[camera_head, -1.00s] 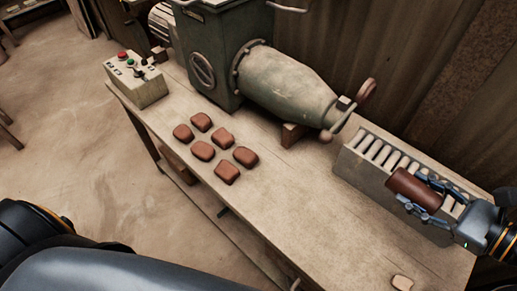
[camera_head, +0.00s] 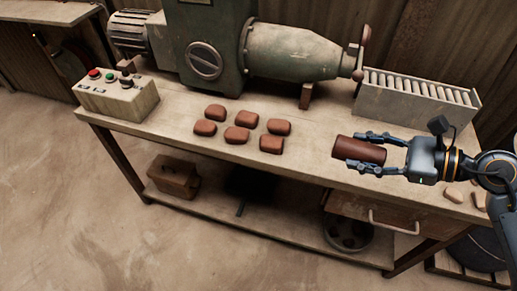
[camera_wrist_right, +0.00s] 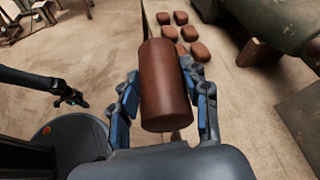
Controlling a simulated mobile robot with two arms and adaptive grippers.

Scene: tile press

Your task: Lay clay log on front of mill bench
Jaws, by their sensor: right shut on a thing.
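The clay log (camera_head: 345,147) is a reddish-brown cylinder. My right gripper (camera_head: 358,151) is shut around it, with one finger on each side. In the head view the log lies about level, over the front part of the mill bench (camera_head: 310,130), right of the clay lumps. I cannot tell how far it is above the top. In the right wrist view the log (camera_wrist_right: 165,85) sits between the fingers, with the floor and bench edge behind it.
Several clay lumps (camera_head: 236,134) lie mid-bench. Behind them stands the green mill (camera_head: 295,52), with a roller rack (camera_head: 410,99) at its right and a control box (camera_head: 118,98) at the left. Small pale pieces (camera_head: 453,195) lie at the right end.

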